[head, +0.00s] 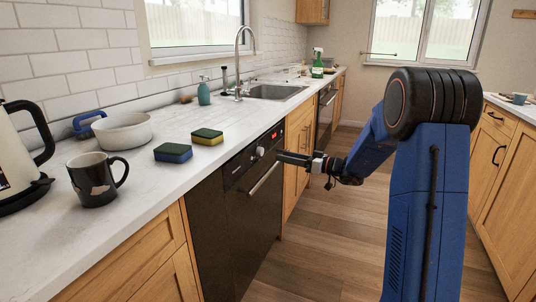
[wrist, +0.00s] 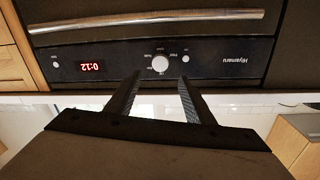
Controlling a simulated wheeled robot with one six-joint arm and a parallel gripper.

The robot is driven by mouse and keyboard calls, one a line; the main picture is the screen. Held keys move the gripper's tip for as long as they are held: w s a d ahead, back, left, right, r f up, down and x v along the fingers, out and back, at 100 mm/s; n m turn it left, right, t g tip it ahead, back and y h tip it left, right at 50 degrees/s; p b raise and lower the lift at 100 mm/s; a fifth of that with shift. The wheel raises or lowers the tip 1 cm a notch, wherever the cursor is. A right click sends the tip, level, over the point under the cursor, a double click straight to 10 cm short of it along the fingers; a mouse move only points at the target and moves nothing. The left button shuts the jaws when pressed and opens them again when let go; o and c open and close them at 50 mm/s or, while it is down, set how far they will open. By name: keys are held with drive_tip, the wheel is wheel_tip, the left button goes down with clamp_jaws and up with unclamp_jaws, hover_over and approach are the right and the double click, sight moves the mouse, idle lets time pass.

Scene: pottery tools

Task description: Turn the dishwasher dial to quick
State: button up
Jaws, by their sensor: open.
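The black dishwasher (head: 252,215) is built in under the counter, its door shut. Its round white dial (head: 259,151) is on the top control strip. In the wrist view, which is upside down, the dial (wrist: 160,63) sits between tiny labels, too small to read surely; its pointer cannot be made out. A red display (wrist: 96,66) reads 0:12. My gripper (head: 280,156) is in front of the strip, to the right of the dial in the head view. In the wrist view my gripper (wrist: 159,78) is open and empty, its fingertips just short of the dial, one to each side.
A metal door handle (head: 265,178) juts out below the dial. The counter (head: 140,190) above holds two sponges (head: 190,145), a mug (head: 95,180), a white bowl (head: 122,131) and a kettle (head: 15,150). The wooden floor (head: 325,240) is clear.

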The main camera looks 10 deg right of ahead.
sight(262, 151)
drive_tip(key=x, duration=0.8)
drive_tip(key=shift+w+a, duration=0.2)
drive_tip(key=shift+a, duration=0.05)
drive_tip(key=c, duration=1)
